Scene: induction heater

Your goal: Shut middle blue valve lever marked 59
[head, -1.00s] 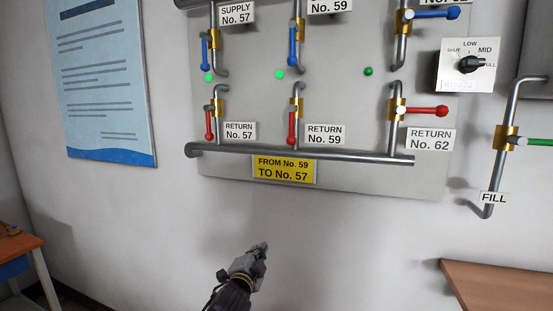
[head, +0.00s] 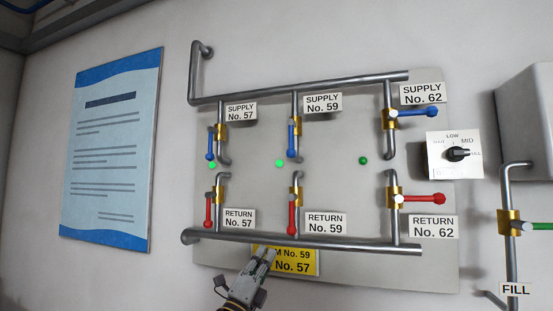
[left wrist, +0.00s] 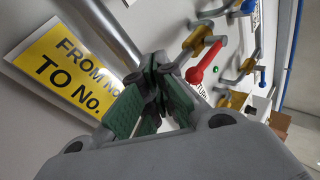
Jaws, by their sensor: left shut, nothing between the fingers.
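The middle blue lever (head: 292,141) under the label Supply No. 59 (head: 322,103) hangs straight down, in line with its vertical pipe, on a brass valve (head: 297,128). My left gripper (head: 265,258) is shut and empty. In the head view it overlaps the yellow sign (head: 300,262), below the lower pipe and well below the blue lever. In the left wrist view the shut fingers (left wrist: 158,95) show beside the yellow sign (left wrist: 70,70), with a red lever (left wrist: 200,72) beyond them. My right gripper is not in view.
The No. 57 blue lever (head: 210,143) hangs down; the No. 62 blue lever (head: 420,112) points right. Red return levers, such as the No. 59 one (head: 293,216), sit below. A rotary switch (head: 457,154) is at right. The horizontal return pipe (head: 340,244) crosses above my gripper.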

